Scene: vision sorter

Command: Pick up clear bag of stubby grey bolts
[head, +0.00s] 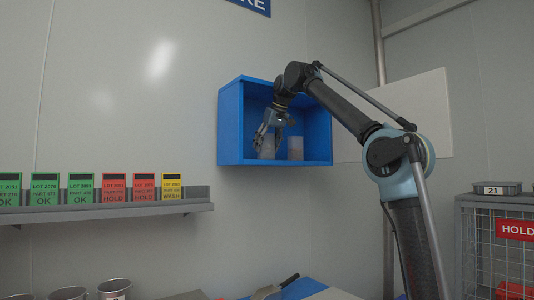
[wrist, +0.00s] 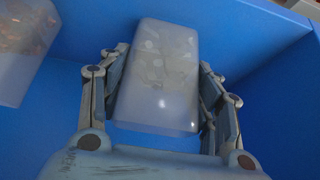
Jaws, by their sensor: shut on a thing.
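My gripper (wrist: 160,88) is shut on a clear bag of grey pieces (wrist: 158,65), with one finger against each side of it. The bag is cloudy and upright between the fingers; the shape of the pieces is hard to make out. In the head view my gripper (head: 268,132) reaches into the blue wall box (head: 224,130), and the held bag (head: 266,151) shows below it, at or just above the box floor. I cannot tell whether it touches the floor.
A second clear bag, with brownish pieces (wrist: 22,45), stands apart in the same box; it also shows in the head view (head: 296,149). The box walls enclose the gripper closely. A shelf with lot cards (head: 110,212) is at left, and a wire cage (head: 485,245) at right.

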